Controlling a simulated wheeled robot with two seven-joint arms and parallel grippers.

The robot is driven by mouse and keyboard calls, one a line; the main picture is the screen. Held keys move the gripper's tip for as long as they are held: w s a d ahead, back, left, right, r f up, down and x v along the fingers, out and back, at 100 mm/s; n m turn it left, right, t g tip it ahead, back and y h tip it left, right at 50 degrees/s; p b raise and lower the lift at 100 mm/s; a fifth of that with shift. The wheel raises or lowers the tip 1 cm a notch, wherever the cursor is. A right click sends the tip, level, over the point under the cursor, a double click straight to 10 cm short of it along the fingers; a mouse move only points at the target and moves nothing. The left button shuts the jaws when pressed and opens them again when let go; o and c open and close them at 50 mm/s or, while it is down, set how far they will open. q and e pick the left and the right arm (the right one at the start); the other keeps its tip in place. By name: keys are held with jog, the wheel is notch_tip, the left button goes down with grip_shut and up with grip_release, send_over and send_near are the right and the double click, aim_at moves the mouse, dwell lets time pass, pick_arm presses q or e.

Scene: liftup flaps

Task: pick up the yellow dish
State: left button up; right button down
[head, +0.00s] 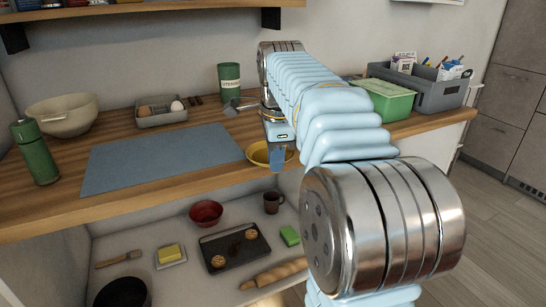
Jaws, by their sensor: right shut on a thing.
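The yellow dish (257,153) sits at the front edge of the wooden counter, right of the grey-blue mat. My right arm reaches in from the lower right and covers part of the dish's surroundings. My right gripper (277,160) points down at the dish and is shut on it. Its blue fingers overlap the dish's middle, and part of the dish is hidden behind them. Whether the dish touches the counter is hard to tell. My left gripper is not in view.
A grey-blue mat (160,158), a beige bowl (62,117), a green bottle (35,152) and an egg tray (160,117) are on the counter (225,122). A green box (388,101) stands right of my arm. The lower shelf holds a red bowl (206,212) and a dark tray (232,262).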

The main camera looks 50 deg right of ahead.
jog(key=c, duration=1.1)
grip_release()
jog(key=shift+o, duration=0.2)
notch_tip(320, 180, up, 14)
jog(key=s+a, duration=0.1)
jog(key=s, duration=0.1)
jog(key=shift+a+f, duration=0.25)
jog(key=shift+c, duration=0.4)
